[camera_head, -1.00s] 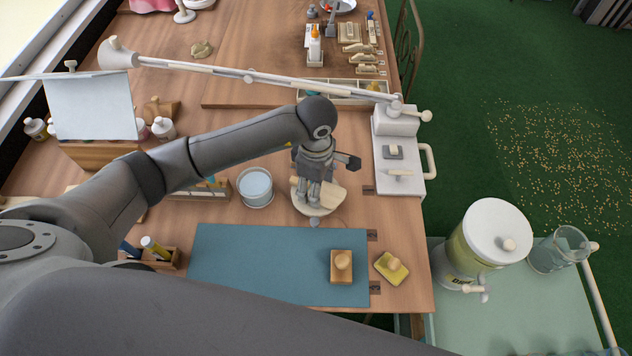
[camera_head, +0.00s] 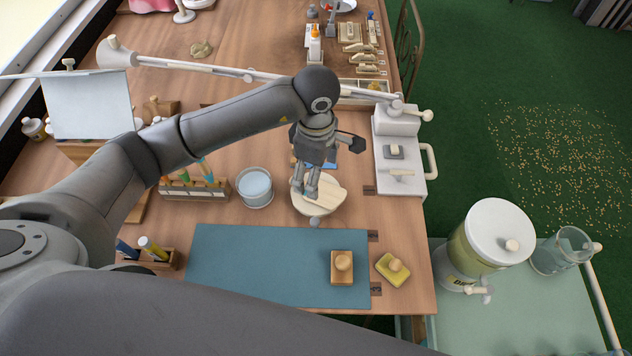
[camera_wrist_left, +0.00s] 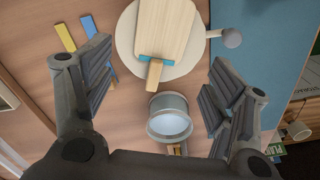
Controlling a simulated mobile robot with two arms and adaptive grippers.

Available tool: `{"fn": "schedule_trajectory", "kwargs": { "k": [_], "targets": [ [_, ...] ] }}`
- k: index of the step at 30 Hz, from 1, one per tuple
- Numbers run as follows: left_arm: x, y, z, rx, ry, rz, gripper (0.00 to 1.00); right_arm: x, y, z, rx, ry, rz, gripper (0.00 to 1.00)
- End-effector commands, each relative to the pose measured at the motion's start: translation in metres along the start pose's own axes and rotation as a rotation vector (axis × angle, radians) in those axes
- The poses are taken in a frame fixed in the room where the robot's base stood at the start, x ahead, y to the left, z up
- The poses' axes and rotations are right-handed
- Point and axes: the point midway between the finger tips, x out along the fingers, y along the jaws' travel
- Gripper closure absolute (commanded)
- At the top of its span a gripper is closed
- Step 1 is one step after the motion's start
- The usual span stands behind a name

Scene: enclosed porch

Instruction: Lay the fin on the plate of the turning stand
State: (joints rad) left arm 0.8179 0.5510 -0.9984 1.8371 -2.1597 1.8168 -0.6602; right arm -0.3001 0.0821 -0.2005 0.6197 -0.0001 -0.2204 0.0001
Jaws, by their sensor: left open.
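The fin is a pale wooden board (camera_wrist_left: 166,28) with a teal band and a narrow wooden tab at one end. It lies on the round cream plate of the turning stand (camera_wrist_left: 126,42), its tab reaching past the rim. In the head view the fin (camera_head: 324,196) and the plate (camera_head: 312,211) are partly hidden by my left gripper (camera_head: 308,193). In the left wrist view my left gripper (camera_wrist_left: 155,92) has its fingers spread wide, with nothing between them. It is above the tab end of the fin, apart from it. My right gripper is not in view.
A pail of pale liquid (camera_head: 255,186) stands left of the stand. A teal mat (camera_head: 260,265) lies in front, with a wooden block (camera_head: 343,266) on it and a yellow sponge (camera_head: 393,268) beside it. A jointed lamp arm (camera_head: 220,72) crosses behind my arm.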

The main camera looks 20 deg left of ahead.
Motion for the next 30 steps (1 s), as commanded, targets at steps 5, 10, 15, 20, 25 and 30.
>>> {"fn": "schedule_trajectory", "kwargs": {
  "k": [5,10,15,20,25,30],
  "targets": [
    [-0.036,0.001,0.0,0.0,0.0,0.006,0.22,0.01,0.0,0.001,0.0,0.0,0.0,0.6],
    [-0.058,0.001,0.0,-0.002,0.0,0.002,0.22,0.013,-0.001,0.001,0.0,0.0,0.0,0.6],
    [-0.065,0.0,0.0,0.0,-0.001,-0.001,0.22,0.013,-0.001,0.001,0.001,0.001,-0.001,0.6],
    [-0.065,0.0,0.0,0.0,-0.001,-0.001,0.22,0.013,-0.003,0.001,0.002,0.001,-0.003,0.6],
    [-0.065,0.0,0.0,-0.001,-0.001,-0.001,0.22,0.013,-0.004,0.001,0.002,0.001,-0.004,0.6],
    [-0.064,0.0,0.0,-0.001,-0.001,-0.001,0.22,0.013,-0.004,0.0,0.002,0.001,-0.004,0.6]
  ]
}}
